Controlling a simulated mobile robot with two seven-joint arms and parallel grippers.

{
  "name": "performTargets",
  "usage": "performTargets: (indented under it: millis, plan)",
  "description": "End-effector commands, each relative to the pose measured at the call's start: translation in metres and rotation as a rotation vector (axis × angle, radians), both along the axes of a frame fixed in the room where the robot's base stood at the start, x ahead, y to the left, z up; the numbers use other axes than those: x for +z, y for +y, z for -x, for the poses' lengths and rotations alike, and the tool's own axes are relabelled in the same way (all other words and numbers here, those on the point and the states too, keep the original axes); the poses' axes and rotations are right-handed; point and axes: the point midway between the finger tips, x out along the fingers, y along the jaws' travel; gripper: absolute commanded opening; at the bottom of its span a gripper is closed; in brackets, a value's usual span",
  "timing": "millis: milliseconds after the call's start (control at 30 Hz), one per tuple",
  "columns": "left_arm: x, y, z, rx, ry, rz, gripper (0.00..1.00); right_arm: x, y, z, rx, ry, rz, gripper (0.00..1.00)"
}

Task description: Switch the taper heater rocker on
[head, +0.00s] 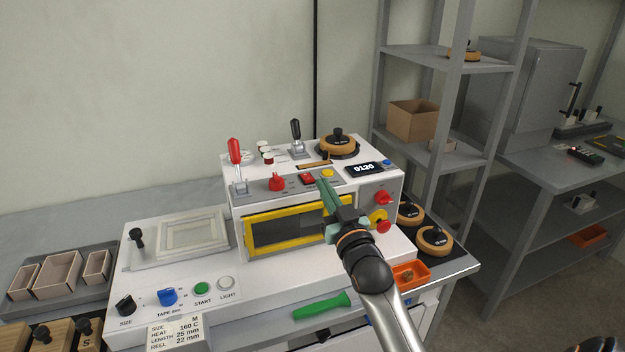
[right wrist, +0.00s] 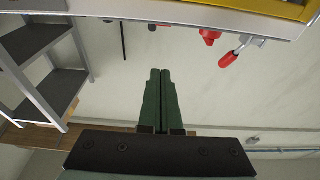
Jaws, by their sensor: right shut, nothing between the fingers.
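The box former (head: 230,213) is a white machine with a sloping panel on its upper block. A small red rocker (head: 307,178) sits on that panel between a red knob (head: 277,183) and a yellow button (head: 327,173). Its label is too small to read, and I cannot tell which way it is tipped. My right gripper (head: 324,184) has green fingers, shut and empty, with the tips just right of and below the rocker in the head view. Its shut fingers also show in the right wrist view (right wrist: 160,73), where I cannot make out the rocker. My left gripper is out of view.
A red-handled lever (head: 236,153) and a black-handled lever (head: 296,133) stand up from the machine. A display (head: 364,170) reads 0120. A yellow-framed window (head: 285,228) lies below the panel. Grey shelving (head: 440,60) stands at the right.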

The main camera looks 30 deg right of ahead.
Motion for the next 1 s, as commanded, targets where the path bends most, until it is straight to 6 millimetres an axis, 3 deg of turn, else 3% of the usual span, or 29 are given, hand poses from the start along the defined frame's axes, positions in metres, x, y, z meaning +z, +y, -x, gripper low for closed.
performTargets:
  millis: [467,533,700,1000]
  plan:
    - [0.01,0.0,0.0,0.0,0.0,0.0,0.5,0.021,-0.02,-0.082,0.0,-0.001,0.001,0.0]
    - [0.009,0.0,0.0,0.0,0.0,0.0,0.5,0.002,-0.019,-0.078,0.0,0.007,-0.002,0.0]
    - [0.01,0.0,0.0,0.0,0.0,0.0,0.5,-0.016,-0.018,-0.076,-0.001,0.003,-0.002,0.0]
    - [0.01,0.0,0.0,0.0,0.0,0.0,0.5,-0.022,-0.018,-0.075,-0.001,0.0,0.0,0.0]
